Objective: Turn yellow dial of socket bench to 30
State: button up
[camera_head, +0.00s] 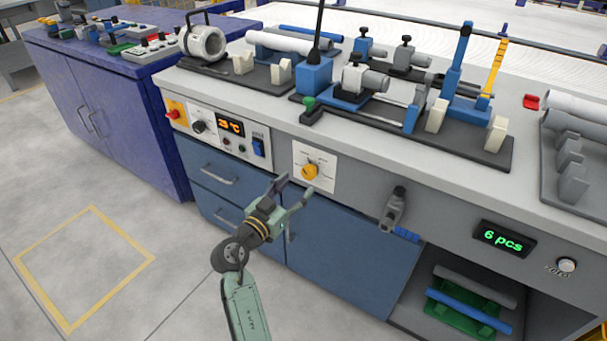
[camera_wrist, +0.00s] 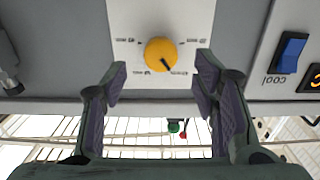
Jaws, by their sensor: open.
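The yellow dial (camera_head: 309,171) sits on a white panel (camera_head: 325,160) on the front face of the socket bench. In the wrist view the dial (camera_wrist: 161,54) is seen nearly face-on, with a dark pointer mark toward its lower right. The small labels around it are too blurred to read. My gripper (camera_head: 292,190) is open and empty, in front of and slightly left of the dial in the head view. In the wrist view its two fingers (camera_wrist: 160,80) stand apart on either side below the dial, not touching it.
Left of the dial, a control panel carries a red-on-yellow switch (camera_head: 175,111), a black knob (camera_head: 199,126), a temperature display (camera_head: 231,125) and a blue switch (camera_head: 258,146). A grey handheld tool (camera_head: 393,208) hangs at the right. Blue drawers (camera_head: 222,176) lie below.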

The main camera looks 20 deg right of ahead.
aim_at(306, 175)
jog(key=p+x, duration=0.1)
jog(key=x, duration=0.4)
jog(key=shift+w+d, duration=0.25)
jog(key=shift+c, duration=0.4)
jog(key=c, duration=1.1)
